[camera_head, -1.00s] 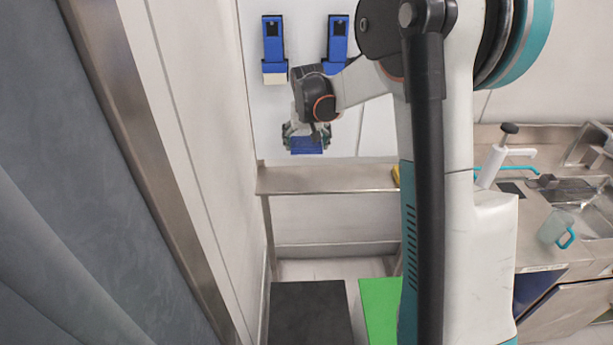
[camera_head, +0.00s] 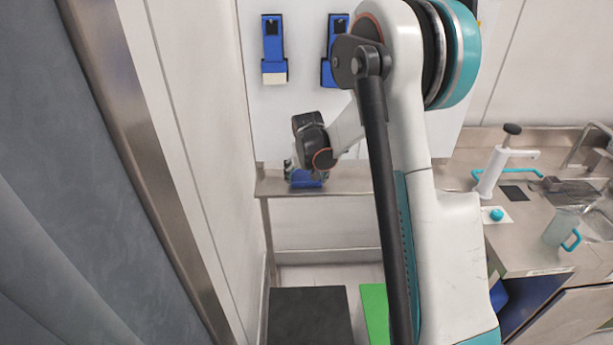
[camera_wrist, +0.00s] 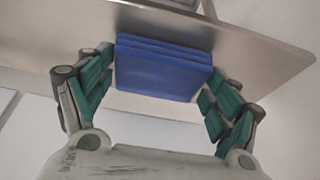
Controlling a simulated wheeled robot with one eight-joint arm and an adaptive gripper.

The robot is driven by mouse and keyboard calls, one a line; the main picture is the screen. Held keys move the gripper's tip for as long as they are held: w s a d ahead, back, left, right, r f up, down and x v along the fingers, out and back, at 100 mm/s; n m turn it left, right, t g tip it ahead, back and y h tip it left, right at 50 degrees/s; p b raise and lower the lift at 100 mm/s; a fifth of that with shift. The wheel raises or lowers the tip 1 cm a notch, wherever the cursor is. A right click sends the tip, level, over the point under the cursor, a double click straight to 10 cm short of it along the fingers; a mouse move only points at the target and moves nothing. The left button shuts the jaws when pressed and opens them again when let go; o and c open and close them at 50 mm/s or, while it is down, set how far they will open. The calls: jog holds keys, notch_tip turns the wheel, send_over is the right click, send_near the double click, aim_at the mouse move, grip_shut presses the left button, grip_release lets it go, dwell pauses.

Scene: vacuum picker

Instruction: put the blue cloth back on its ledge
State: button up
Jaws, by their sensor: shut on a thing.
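The blue cloth (camera_wrist: 165,68) is a folded, layered block between the green-padded fingers of my gripper (camera_wrist: 158,88), which is shut on its two sides. In the head view the cloth (camera_head: 306,179) shows below my wrist, in front of the steel ledge (camera_head: 350,183) near its left end. The ledge's flat metal surface (camera_wrist: 262,58) fills the upper part of the wrist view, close to the cloth's far edge. I cannot tell whether cloth and ledge touch. My fingers (camera_head: 305,172) are mostly hidden by my wrist in the head view.
Two blue tools (camera_head: 273,50) (camera_head: 334,52) hang on the wall panel above the ledge. A side wall stands close on the left. A steel counter (camera_head: 520,235) with a white pump bottle (camera_head: 492,172) and a jug (camera_head: 560,229) is at right. Dark (camera_head: 308,318) and green (camera_head: 375,312) mats lie below.

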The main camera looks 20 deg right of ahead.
jog(key=o, duration=1.1)
jog(key=shift+f, duration=0.1)
jog(key=shift+r, duration=0.25)
jog(key=p+v, duration=0.3)
jog(key=v, duration=0.9)
jog(key=s+a+r+n+t, duration=0.1)
jog(key=s+a+r, duration=0.35)
jog(key=s, duration=0.35)
jog(key=s+a+r+n+t, duration=0.1)
jog(key=s+a+r, duration=0.2)
jog(key=s+r, duration=0.4)
jog(key=s+a+f+n, duration=0.1)
jog(key=s, duration=0.4)
jog(key=s+a+y, duration=0.1)
jog(key=s+a, duration=0.1)
jog(key=s, duration=0.4)
jog(key=s+a+f+n+t, duration=0.1)
jog(key=s+a, duration=0.1)
jog(key=s, duration=0.3)
jog(key=shift+s+a+f+n+y, duration=0.15)
jog(key=shift+s+f+n+y, duration=0.15)
jog(key=shift+s+y, duration=0.1)
